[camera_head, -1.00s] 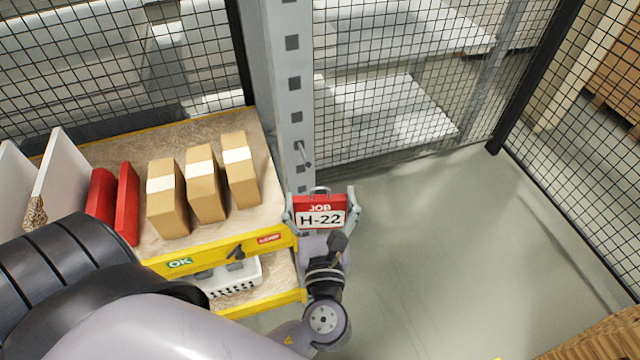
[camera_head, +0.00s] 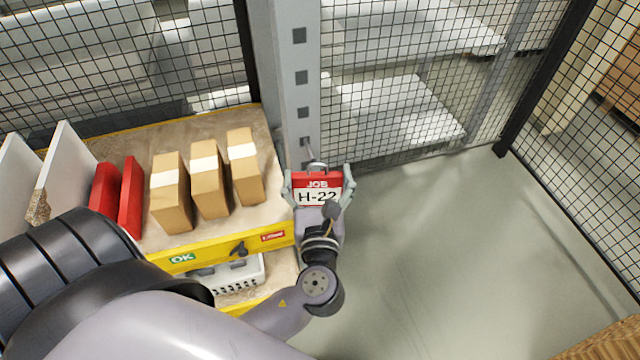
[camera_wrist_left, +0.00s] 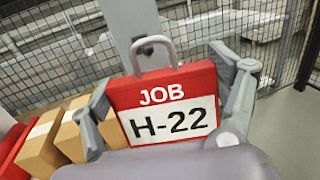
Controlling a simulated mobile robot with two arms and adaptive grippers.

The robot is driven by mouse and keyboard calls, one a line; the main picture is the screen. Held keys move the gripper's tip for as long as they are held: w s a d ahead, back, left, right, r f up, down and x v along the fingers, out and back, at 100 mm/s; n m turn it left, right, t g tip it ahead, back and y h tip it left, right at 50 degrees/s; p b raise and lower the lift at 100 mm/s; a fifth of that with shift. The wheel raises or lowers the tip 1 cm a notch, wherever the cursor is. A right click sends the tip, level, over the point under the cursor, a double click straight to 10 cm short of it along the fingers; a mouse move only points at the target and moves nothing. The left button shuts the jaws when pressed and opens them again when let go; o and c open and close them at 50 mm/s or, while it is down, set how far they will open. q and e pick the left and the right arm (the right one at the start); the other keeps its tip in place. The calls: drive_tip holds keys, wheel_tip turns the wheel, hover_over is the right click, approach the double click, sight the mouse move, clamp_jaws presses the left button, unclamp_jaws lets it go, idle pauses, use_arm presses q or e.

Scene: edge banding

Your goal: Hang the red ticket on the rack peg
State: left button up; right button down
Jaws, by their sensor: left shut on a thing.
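My left gripper (camera_head: 318,187) is shut on the ticket, one finger at each side edge. In the left wrist view the ticket (camera_wrist_left: 160,92) is upright between the fingers, its loop standing above it. The rack peg (camera_head: 306,147) sticks out of the grey post, just above and behind the loop in the head view. I cannot tell whether the loop touches the peg or is around it. My right gripper is not in view.
The grey post (camera_head: 296,75) stands beside a yellow-edged shelf (camera_head: 215,255) with several cardboard boxes (camera_head: 208,180), red pieces (camera_head: 131,198) and white panels (camera_head: 62,175). A wire mesh fence (camera_head: 400,60) stands behind. The floor (camera_head: 450,240) to the right is clear.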

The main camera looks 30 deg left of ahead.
use_arm(q)
drive_tip(key=w+a, duration=0.1)
drive_tip(key=w+a+b, duration=0.1)
drive_tip(key=w+a, duration=0.1)
drive_tip(key=shift+a+f, duration=0.2)
drive_tip(key=shift+w+a+f, duration=0.3)
drive_tip(key=shift+a, duration=0.1)
drive_tip(key=shift+f, duration=0.15)
idle(0.7)
drive_tip(key=o, duration=0.8)
drive_tip(key=shift+c, duration=0.2)
